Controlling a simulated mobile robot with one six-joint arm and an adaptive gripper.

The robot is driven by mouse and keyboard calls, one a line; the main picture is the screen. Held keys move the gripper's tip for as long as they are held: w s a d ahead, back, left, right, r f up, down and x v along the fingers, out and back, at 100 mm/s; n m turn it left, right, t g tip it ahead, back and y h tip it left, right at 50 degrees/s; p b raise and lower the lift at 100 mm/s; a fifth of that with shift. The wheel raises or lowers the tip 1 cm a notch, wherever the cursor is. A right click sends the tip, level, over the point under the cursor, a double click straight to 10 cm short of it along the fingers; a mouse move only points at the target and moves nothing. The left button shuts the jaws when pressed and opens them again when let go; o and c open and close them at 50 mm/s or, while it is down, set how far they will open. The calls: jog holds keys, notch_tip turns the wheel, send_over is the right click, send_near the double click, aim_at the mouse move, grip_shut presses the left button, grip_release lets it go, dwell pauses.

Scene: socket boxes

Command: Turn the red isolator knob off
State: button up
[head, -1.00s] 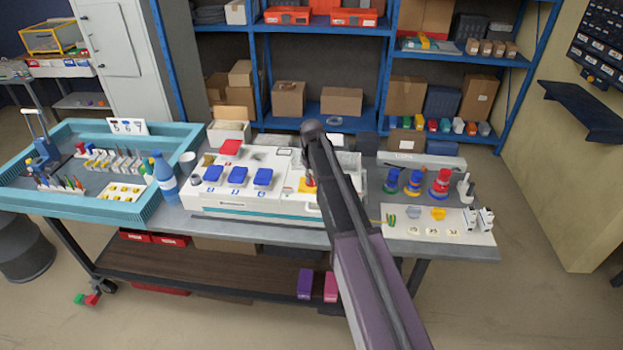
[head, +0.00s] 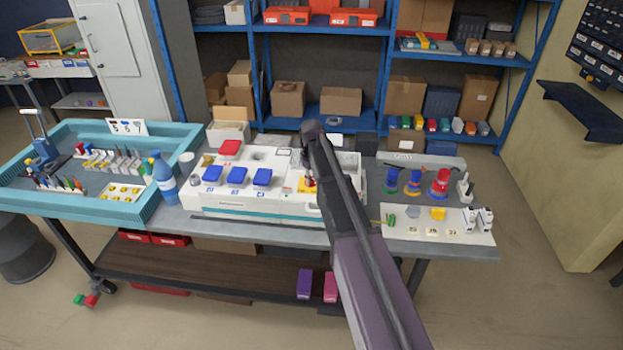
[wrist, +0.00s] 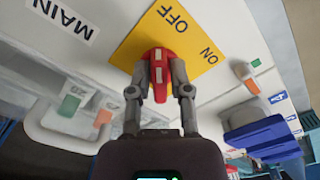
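The red isolator knob (wrist: 162,58) sits on a yellow plate (wrist: 135,52) marked OFF and ON, on the white panel. In the wrist view its white marks run upward, roughly towards the word OFF; ON is to the right. My gripper (wrist: 161,72) has one finger on each side of the knob, and both appear to press on it. In the head view my arm partly covers the knob, and a bit of the yellow plate (head: 303,188) shows beside it.
Blue-lidded sockets (head: 237,175) and a red-lidded one (head: 230,147) are on the panel to the left. In the wrist view a pale handle-like loop (wrist: 62,140) lies at lower left and a blue lid (wrist: 262,137) at right. A blue bottle (head: 164,180) stands left of the panel.

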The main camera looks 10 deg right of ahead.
jog(key=shift+o, duration=0.8)
jog(key=shift+m, duration=0.4)
